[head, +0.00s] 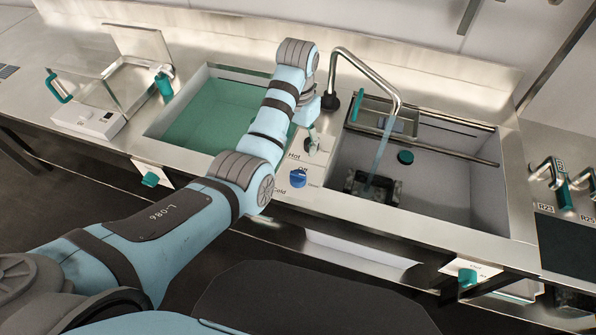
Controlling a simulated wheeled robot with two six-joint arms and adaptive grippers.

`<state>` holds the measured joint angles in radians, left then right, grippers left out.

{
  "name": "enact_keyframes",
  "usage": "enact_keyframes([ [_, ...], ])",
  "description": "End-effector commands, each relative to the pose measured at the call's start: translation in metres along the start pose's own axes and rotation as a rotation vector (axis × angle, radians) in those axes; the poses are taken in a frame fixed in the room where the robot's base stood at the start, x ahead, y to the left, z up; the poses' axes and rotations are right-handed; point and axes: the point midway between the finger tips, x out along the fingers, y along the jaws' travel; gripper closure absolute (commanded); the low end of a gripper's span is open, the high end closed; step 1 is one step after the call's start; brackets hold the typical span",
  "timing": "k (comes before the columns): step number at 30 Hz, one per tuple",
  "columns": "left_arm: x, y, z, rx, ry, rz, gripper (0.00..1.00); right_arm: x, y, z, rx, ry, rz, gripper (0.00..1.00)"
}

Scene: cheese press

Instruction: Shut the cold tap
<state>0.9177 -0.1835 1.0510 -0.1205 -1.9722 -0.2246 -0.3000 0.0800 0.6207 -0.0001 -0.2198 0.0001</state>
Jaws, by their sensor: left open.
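The blue tap knob (298,179) sits on a white panel marked Hot, Off and Cold, between the two basins. The curved metal faucet (372,72) stands behind the right sink (462,185), and a stream of water (380,150) runs from its spout into that sink. My left arm reaches across from the lower left. My left gripper (315,146) points down, open, just behind and to the right of the knob and apart from it. The arm hides part of the panel's left side. My right gripper is not in view.
A green-filled basin (203,117) lies left of the arm. A dark box-like object (372,187) sits under the stream. A rack with rails (440,130) spans the right sink's back. An open-lidded metal box (120,85) stands far left; more taps (557,180) stand far right.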

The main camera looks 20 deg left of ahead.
Motion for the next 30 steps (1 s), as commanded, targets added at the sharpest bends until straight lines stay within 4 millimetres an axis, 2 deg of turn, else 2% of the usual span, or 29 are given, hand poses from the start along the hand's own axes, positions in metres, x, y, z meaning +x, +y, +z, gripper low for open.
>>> enact_keyframes([
  [2,0.006,0.001,-0.001,0.005,-0.006,0.000,0.41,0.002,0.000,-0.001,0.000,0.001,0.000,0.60],
  [5,0.029,0.001,0.000,0.005,-0.008,0.001,0.41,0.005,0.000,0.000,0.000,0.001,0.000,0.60],
  [12,0.101,0.001,0.000,0.003,-0.006,0.001,0.41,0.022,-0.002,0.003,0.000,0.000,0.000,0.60],
  [16,0.129,0.001,0.000,0.003,-0.005,0.001,0.41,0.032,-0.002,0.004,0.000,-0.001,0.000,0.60],
  [20,0.140,0.001,0.000,0.003,-0.002,0.001,0.41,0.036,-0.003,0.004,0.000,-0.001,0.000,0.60],
  [27,0.141,0.001,0.000,0.003,-0.002,0.000,0.41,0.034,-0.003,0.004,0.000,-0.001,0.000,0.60],
  [30,0.140,0.001,0.000,0.003,-0.002,0.000,0.56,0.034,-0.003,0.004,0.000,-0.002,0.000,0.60],
])
